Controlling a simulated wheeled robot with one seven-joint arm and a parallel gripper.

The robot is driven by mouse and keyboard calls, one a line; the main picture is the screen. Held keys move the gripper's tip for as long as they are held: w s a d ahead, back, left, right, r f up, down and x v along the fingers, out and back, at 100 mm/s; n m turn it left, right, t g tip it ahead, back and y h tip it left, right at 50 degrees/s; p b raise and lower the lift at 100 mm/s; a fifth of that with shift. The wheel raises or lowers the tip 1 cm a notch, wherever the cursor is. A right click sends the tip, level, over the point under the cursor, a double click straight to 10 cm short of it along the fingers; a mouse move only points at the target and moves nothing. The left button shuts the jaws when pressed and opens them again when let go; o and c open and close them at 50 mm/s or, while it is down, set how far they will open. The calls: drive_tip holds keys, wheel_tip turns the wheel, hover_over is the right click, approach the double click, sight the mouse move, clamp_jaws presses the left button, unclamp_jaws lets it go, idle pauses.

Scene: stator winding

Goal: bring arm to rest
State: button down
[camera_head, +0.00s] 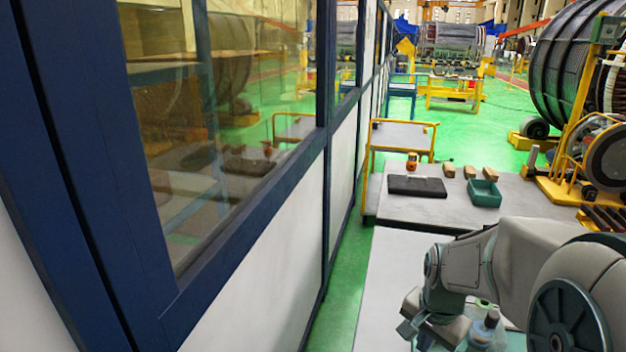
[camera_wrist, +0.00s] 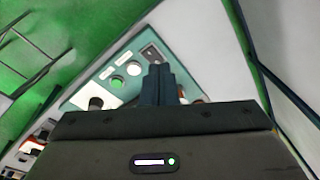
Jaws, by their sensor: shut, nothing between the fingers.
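My gripper (camera_wrist: 160,84) shows in the wrist view with its two dark fingers together and nothing between them. I cannot tell how far the fingertips are from the tray. In the head view my bent arm is at the lower right, over the near grey table (camera_head: 385,290).
A blue-framed glazed wall (camera_head: 290,190) runs along the left. On the far table (camera_head: 420,208) are a black mat (camera_head: 417,187), a teal bin (camera_head: 484,193) and small brown blocks. A yellow-railed cart (camera_head: 402,135) stands behind.

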drive_tip(key=s+a+r+n+t, duration=0.2)
drive_tip(key=s+a+r+n, duration=0.4)
drive_tip(key=s+r+n, duration=0.2)
drive_tip(key=shift+s+a+n, duration=0.4)
drive_tip(key=shift+s+n, duration=0.5)
drive_tip(key=shift+n, duration=0.1)
